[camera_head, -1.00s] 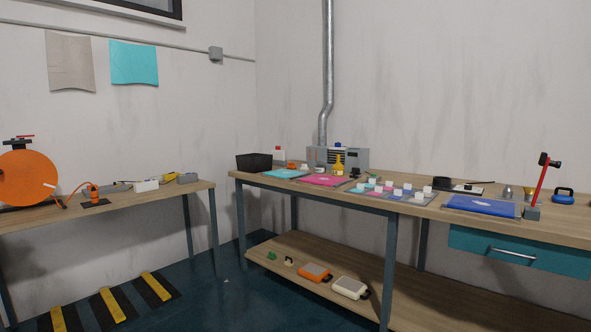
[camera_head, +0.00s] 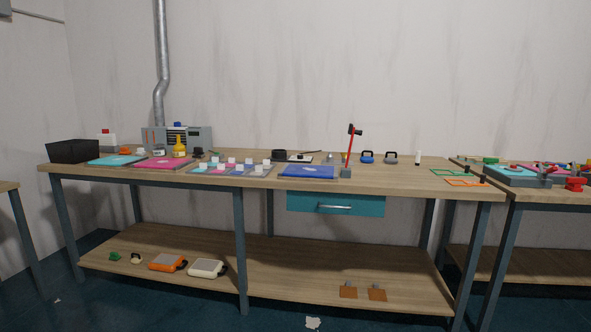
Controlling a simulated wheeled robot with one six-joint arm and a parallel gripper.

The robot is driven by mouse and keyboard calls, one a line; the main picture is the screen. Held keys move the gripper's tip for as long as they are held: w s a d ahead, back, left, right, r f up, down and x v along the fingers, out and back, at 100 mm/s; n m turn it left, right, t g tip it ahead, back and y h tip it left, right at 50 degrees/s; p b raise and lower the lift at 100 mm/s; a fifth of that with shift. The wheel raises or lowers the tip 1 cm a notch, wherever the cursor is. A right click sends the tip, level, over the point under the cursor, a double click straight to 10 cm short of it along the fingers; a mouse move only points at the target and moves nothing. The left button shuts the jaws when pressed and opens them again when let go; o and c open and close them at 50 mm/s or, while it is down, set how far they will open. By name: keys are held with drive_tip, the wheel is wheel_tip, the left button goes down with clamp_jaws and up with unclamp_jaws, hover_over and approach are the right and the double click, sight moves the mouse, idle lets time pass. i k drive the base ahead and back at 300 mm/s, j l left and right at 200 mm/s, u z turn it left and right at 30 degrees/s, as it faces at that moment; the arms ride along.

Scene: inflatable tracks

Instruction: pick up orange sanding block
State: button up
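I cannot tell for certain which thing is the orange sanding block. A small orange item (camera_head: 125,151) sits at the back left of the long workbench, beside a similar white one (camera_head: 140,152). A larger orange block-like item (camera_head: 166,262) with a grey top and dark end lies on the lower shelf, left of a cream one (camera_head: 207,268). Two flat orange-brown pieces (camera_head: 348,292) with small grey tops lie on the shelf's right part. All are some way off. My gripper is not in view.
The long workbench (camera_head: 420,188) has a teal drawer (camera_head: 335,203) and a lower shelf (camera_head: 290,270). Dark legs stand at the shelf's front. A black bin (camera_head: 73,151) and a yellow bottle (camera_head: 179,147) stand on top at left. Another bench (camera_head: 535,199) adjoins at right.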

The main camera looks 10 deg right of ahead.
sight(124, 150)
drive_tip(key=i+j+u, duration=0.4)
drive_tip(key=i, duration=0.9)
drive_tip(key=i+u, duration=0.45)
drive_tip(key=i, duration=0.85)
drive_tip(key=i+u, duration=0.2)
drive_tip(key=i, duration=0.4)
drive_tip(key=i+u, duration=0.15)
drive_tip(key=i, duration=0.45)
drive_tip(key=i+l+u, duration=0.2)
drive_tip(key=i, duration=0.4)
drive_tip(key=i+j+z, duration=0.1)
drive_tip(key=i+z, duration=0.2)
drive_tip(key=i+j+z, duration=0.25)
drive_tip(key=i, duration=0.2)
drive_tip(key=i+z, duration=0.55)
drive_tip(key=z, duration=0.25)
drive_tip(key=i+j+z, duration=0.25)
drive_tip(key=z, duration=0.15)
